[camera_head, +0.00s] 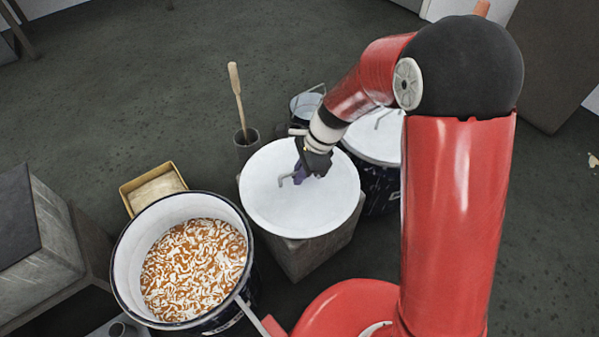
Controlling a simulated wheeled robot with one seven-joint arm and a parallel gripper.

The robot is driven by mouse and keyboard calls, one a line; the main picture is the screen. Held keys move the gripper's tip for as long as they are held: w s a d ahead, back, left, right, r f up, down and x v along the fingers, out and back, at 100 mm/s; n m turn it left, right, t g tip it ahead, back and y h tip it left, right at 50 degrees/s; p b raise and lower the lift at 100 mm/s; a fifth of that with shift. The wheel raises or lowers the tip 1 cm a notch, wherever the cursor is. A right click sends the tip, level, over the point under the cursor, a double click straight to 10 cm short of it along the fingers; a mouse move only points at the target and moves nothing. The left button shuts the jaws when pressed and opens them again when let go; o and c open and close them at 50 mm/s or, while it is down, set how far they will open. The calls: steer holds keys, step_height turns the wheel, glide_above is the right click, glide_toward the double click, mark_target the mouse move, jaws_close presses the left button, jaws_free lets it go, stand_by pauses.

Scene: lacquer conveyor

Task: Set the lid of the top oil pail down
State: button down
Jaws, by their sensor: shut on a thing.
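A round white lid (300,212) with a small bent handle is over a grey block (303,255) in the middle of the view. My gripper (298,175) is shut on the lid's handle from above. The lid looks about level and overhangs the block; I cannot tell whether it touches the block's top, which it hides. An open dark pail (127,255) with a white inside stands at the front left. It holds orange-brown contents with white curls across the surface.
A second pail with a white lid (372,142) stands behind right, partly behind my arm. A dark cup (246,148) with a wooden stick, a small bucket (305,105), a tan tray (155,190) and a grey bench (60,240) are around. The floor (150,90) behind is clear.

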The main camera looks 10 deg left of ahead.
steer(key=shift+f, duration=0.15)
steer(key=c, duration=1.5)
jaws_free()
steer(key=shift+c, duration=0.2)
steer(key=p+v, duration=0.3)
steer(key=v, duration=0.8)
steer(key=shift+d+r, duration=0.1)
steer(key=shift+r, duration=0.3)
steer(key=s+d+r+n+t+h, duration=0.1)
steer(key=s+d+r+n+t, duration=0.45)
steer(key=d+r, duration=0.65)
steer(key=s+d+r+n+t+h, duration=0.1)
steer(key=s+d+n+t+h, duration=0.1)
steer(key=s+d+n, duration=0.5)
steer(key=s+d+h, duration=0.1)
steer(key=s+d, duration=0.2)
steer(key=s, duration=0.1)
steer(key=shift+r, duration=0.2)
